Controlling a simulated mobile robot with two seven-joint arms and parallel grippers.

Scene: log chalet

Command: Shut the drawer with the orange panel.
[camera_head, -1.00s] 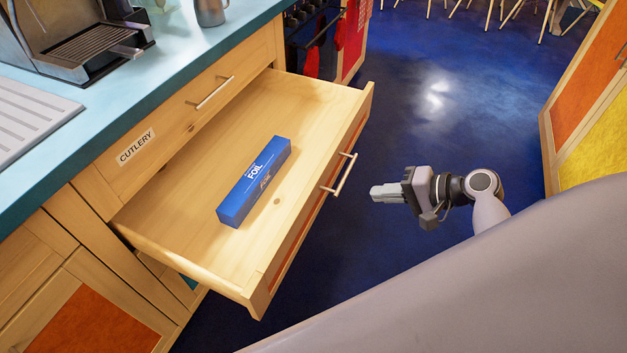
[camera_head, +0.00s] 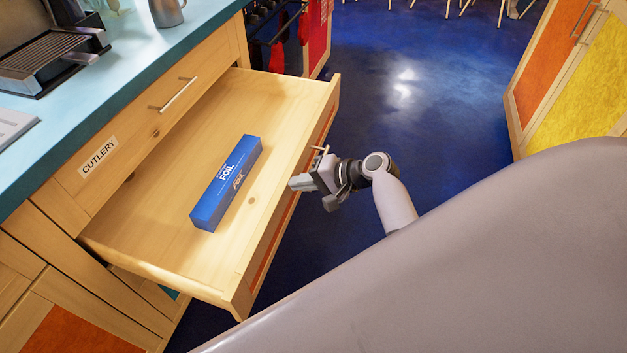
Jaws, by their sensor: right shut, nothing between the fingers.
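The drawer with the orange panel (camera_head: 262,262) is pulled far out from the wooden cabinet, below a shut drawer labelled CUTLERY (camera_head: 150,125). A blue box of foil (camera_head: 227,183) lies inside it. My right gripper (camera_head: 292,184) is shut and empty. Its fingertips are at the drawer's front, by the bar handle, which they mostly hide. I cannot tell whether they touch the front. My left gripper is not in view.
The teal worktop (camera_head: 130,75) carries a coffee machine (camera_head: 50,50) and a metal jug (camera_head: 166,12). Cabinets with orange and yellow panels (camera_head: 580,85) stand at the right. Blue floor (camera_head: 430,110) between is clear.

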